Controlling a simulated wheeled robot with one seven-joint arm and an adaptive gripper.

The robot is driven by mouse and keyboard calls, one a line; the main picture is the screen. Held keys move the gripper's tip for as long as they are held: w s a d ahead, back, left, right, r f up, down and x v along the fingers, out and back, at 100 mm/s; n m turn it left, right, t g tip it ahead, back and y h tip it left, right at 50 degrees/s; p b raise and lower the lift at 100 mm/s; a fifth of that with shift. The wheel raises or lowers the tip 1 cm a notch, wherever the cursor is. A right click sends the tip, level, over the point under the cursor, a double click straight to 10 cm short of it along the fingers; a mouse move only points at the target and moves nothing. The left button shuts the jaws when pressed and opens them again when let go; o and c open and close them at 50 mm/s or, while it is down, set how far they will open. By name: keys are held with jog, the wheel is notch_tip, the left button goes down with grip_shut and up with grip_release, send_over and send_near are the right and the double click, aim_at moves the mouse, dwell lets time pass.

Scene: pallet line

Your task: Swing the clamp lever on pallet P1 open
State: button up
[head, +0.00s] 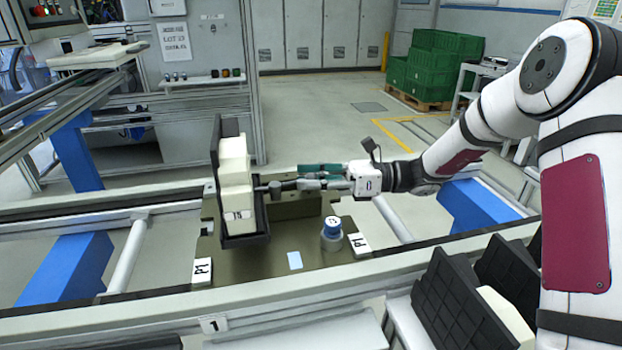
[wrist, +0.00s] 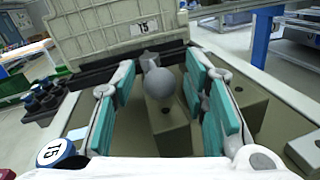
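Pallet P1 is an olive plate (head: 225,262) on the conveyor, with P1 labels at its front corners. On it, a cream part (head: 234,175) marked 15 stands upright in a black holder (head: 262,228); the part also fills the top of the wrist view (wrist: 100,32). The clamp lever shows in the wrist view as a grey ball knob (wrist: 160,83) on a short arm pointing towards me. My gripper (head: 300,177) is open, its teal-padded fingers (wrist: 160,68) either side of the knob with a visible gap at each side. In the head view the lever's base is partly hidden.
A blue-topped cylinder (head: 331,229) stands on the pallet near its front right, below my gripper. Black holders (head: 455,305) stand at the front right. Conveyor rails run along front and back. Green crates (head: 440,65) are far off.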

grip_shut()
jog(key=shift+s+p, duration=0.1)
jog(key=shift+p, duration=0.2)
jog(key=m+t+p, duration=0.1)
jog(key=s+m+t+p, duration=0.1)
jog(key=t+p, duration=0.1)
jog(key=s+t+p, duration=0.1)
jog(key=shift+d+r+m+h+p, duration=0.2)
jog(key=shift+m+h+p, duration=0.1)
jog(key=shift+m+p, duration=0.1)
jog(key=m+t+p, duration=0.1)
jog(key=s+m+t+h+p, duration=0.1)
jog(key=t+p, duration=0.1)
jog(key=shift+s+a+t, duration=0.2)
jog(key=shift+t, duration=0.1)
jog(key=shift+s+f+m+t+h+p, duration=0.15)
jog(key=shift+m+t+h+p, duration=0.15)
jog(key=shift+m+t+p, duration=0.35)
jog(key=shift+a, duration=0.1)
